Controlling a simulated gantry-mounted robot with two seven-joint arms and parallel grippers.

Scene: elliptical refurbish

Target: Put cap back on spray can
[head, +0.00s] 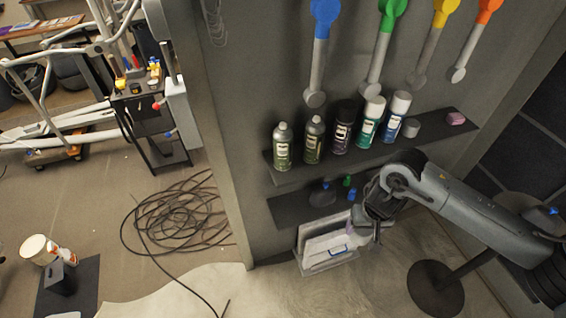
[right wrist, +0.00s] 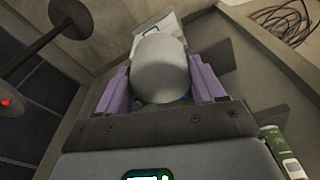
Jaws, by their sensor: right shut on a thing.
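My right gripper (head: 370,228) is in front of the lower shelf, below the row of cans. In the right wrist view its purple fingers (right wrist: 163,85) are shut on a smooth grey cylindrical cap (right wrist: 160,66), held between them. In the head view the cap is hard to make out. Several spray cans stand upright on the upper shelf. A green-labelled can (right wrist: 280,150) shows at the wrist view's lower right. My left gripper is not in view.
A short grey cylinder (head: 411,128) and a pink block (head: 456,118) sit at the right of the upper shelf (head: 300,172). Colored hanging tools (head: 382,50) are above. A white bin (head: 328,252) stands below. Black cable (head: 175,220) lies coiled at left.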

